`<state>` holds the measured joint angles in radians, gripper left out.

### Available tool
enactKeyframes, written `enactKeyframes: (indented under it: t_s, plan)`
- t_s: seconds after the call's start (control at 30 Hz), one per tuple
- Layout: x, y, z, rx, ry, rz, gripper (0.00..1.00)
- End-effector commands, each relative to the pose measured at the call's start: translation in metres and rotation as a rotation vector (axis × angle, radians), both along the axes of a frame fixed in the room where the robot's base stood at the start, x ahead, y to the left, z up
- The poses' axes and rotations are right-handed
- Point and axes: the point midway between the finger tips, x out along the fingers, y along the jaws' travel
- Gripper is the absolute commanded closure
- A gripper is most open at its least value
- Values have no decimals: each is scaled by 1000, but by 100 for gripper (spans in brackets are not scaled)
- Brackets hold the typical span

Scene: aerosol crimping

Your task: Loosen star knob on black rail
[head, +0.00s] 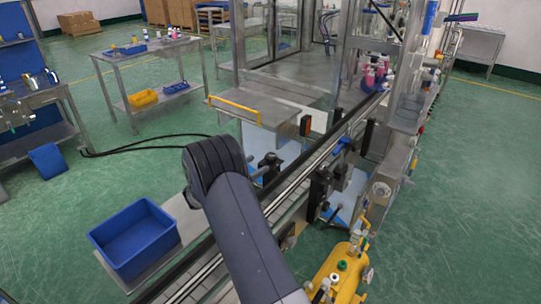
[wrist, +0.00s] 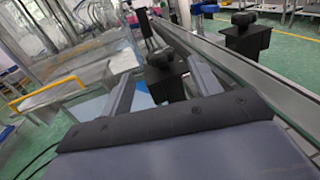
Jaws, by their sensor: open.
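In the wrist view the two grey fingers of my gripper (wrist: 160,78) are spread apart. A black star knob (wrist: 160,57) on a dark block shows between and beyond the fingertips; I cannot tell the exact gap. A second black star knob (wrist: 245,18) on a black block is across the rail to the right. The black rail (wrist: 182,40) runs diagonally past the right finger. In the head view a black star knob (head: 270,160) stands beside the black rail (head: 312,160), just right of my dark wrist.
A blue bin (head: 135,238) sits left of my arm. A yellow-handled panel (head: 240,108) lies beyond the wrist. Black clamp brackets (head: 320,190) line the rail's right side. A yellow machine part (head: 340,272) is at the lower right. Pink bottles (head: 372,76) stand farther up the line.

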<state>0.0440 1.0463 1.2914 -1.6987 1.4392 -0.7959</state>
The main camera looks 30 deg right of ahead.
Motion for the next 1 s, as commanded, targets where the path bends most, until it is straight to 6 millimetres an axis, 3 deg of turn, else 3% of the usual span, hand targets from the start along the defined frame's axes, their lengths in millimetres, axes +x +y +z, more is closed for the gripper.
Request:
enactKeyframes:
  t_s: [0.1, 0.33, 0.73, 1.0]
  plan:
    - [3, -24, 3, 0, 1, -3, 41]
    - [7, -53, 2, 0, -1, -1, 41]
    - [8, -60, 0, 0, -1, 0, 41]
    - [8, -59, 0, 0, -1, 0, 63]
